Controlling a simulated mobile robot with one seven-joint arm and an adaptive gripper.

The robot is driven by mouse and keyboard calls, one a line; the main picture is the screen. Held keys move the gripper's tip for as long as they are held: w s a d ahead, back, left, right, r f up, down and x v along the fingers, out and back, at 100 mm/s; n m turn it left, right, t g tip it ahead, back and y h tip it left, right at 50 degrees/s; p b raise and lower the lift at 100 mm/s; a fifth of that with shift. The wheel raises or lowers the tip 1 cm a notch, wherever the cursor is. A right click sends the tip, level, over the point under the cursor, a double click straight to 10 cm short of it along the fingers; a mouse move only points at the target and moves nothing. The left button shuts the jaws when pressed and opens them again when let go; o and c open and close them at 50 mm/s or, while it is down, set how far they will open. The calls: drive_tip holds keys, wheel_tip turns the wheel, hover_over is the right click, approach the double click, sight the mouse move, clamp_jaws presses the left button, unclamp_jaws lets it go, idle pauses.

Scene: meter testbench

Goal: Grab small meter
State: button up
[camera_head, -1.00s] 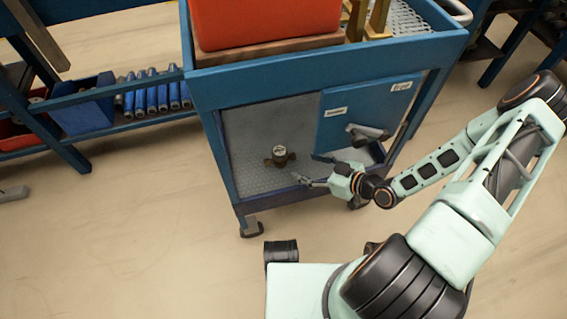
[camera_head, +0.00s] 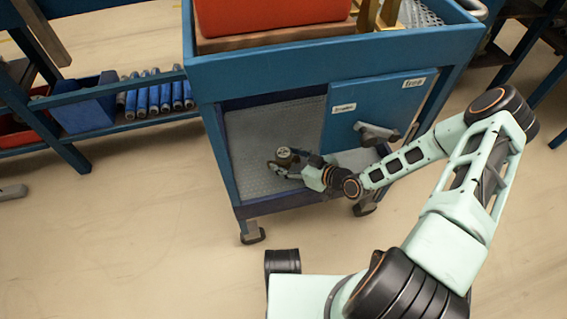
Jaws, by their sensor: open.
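The small meter (camera_head: 284,154) has a round pale dial on top and a dark brass-coloured body. It stands on the lower shelf (camera_head: 250,178) inside the blue cart. My gripper (camera_head: 290,165) reaches into the cart's opening from the right. Its open fingers are right at the meter, seemingly one on each side of its body. The fingers partly hide the meter's lower part, and I cannot tell whether they touch it.
The blue door panel (camera_head: 368,108) with a dark handle (camera_head: 377,134) covers the upper right of the cart opening. The shelf's front rail (camera_head: 285,202) runs below my gripper. An orange box (camera_head: 270,15) sits on top. A side rack holds a blue bin (camera_head: 83,108) and blue cylinders (camera_head: 155,97).

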drive_tip(key=shift+c, duration=0.4)
drive_tip(key=c, duration=1.5)
drive_tip(key=shift+w+r, duration=0.1)
clamp_jaws()
